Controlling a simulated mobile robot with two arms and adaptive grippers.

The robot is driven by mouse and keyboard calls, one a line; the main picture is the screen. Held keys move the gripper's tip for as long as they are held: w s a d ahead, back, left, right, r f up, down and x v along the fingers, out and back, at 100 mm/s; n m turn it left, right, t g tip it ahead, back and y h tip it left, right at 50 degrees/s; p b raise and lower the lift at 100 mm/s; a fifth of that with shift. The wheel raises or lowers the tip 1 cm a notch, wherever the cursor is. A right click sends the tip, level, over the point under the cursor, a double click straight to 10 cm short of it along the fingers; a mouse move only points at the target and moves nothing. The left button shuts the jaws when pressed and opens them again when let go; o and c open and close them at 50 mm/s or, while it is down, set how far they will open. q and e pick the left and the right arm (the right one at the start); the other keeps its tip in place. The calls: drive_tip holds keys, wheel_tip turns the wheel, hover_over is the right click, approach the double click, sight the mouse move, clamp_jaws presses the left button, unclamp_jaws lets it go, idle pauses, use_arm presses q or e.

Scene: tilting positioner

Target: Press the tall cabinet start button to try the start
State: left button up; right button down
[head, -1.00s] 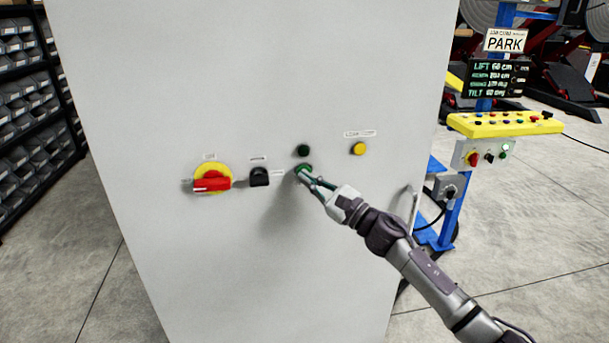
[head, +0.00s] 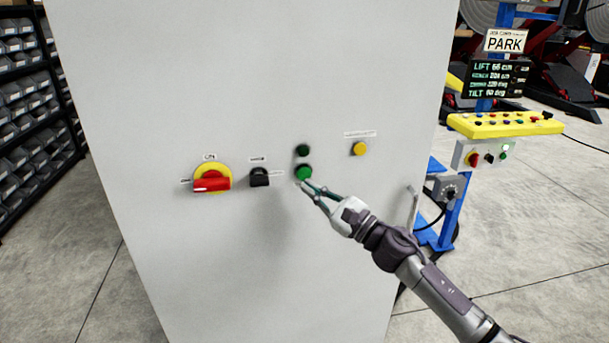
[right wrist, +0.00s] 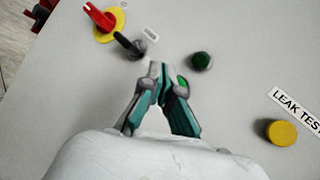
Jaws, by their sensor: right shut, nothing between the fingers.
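The tall grey cabinet (head: 250,70) fills the middle of the head view. A green round button (head: 304,172) sits on its front, below a dark green round lamp or button (head: 303,150). My right gripper (head: 300,184) is shut and empty, its tips just below and left of the green button in the head view. I cannot tell whether the tips touch the panel. In the right wrist view the shut fingers (right wrist: 160,66) partly hide the green button (right wrist: 183,84), and the dark green one (right wrist: 201,61) shows clear beside them. My left gripper is not in view.
A red rotary switch on yellow (head: 212,182), a black selector (head: 259,177) and a yellow button (head: 359,149) share the panel. A blue stand with a yellow control box (head: 500,124) and a PARK sign is at right. Shelves with bins (head: 30,110) stand at left.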

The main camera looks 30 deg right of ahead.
drive_tip(key=shift+s+a, duration=0.2)
drive_tip(key=shift+s, duration=0.45)
drive_tip(key=shift+s+a, duration=0.15)
drive_tip(key=shift+s, duration=0.45)
